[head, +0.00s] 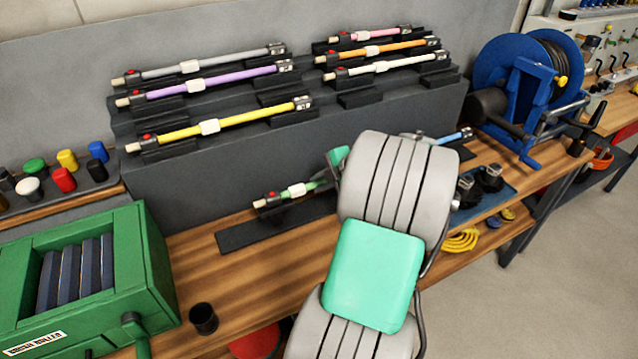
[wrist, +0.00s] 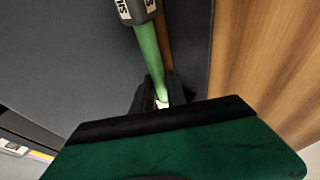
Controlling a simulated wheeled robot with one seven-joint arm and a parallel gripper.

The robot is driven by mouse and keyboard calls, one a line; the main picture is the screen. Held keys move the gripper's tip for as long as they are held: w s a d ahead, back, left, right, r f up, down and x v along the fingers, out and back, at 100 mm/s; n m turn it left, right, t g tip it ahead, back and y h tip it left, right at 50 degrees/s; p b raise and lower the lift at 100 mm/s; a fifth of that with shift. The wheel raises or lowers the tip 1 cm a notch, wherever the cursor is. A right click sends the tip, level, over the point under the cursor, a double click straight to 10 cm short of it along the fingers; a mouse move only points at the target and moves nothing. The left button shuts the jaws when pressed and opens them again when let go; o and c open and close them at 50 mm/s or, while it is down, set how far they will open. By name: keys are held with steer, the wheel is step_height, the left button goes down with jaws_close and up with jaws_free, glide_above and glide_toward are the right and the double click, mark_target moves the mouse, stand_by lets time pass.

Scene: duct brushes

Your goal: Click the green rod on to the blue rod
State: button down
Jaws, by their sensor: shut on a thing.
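The green rod (head: 318,184) shows in the head view low in front of the dark rack, with a pale tip, a red button and a white collar at its left end. My arm hides its right part. In the wrist view the green rod (wrist: 149,55) runs up to a grey labelled coupling (wrist: 136,9). My gripper (wrist: 158,98) is shut on the green rod near a white part. The blue rod (head: 449,138) shows only in part, right of my arm. My arm hides the rest, so I cannot tell whether the rods touch.
A black bench rest (head: 240,237) lies below the green rod. The dark rack (head: 200,185) behind holds several other rods, including a yellow one (head: 230,121). A blue reel (head: 520,75) stands at right, a green box (head: 125,265) at left, with a black cup (head: 203,318) beside it.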

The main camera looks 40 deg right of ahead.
steer(key=shift+s+d+b, duration=0.2)
steer(key=shift+d+b, duration=0.1)
steer(key=shift+d, duration=0.4)
steer(key=shift+s+d+b, duration=0.2)
steer(key=shift+d+b, duration=0.05)
steer(key=shift+d, duration=0.4)
steer(key=c, duration=1.3)
jaws_free()
steer(key=shift+o, duration=0.2)
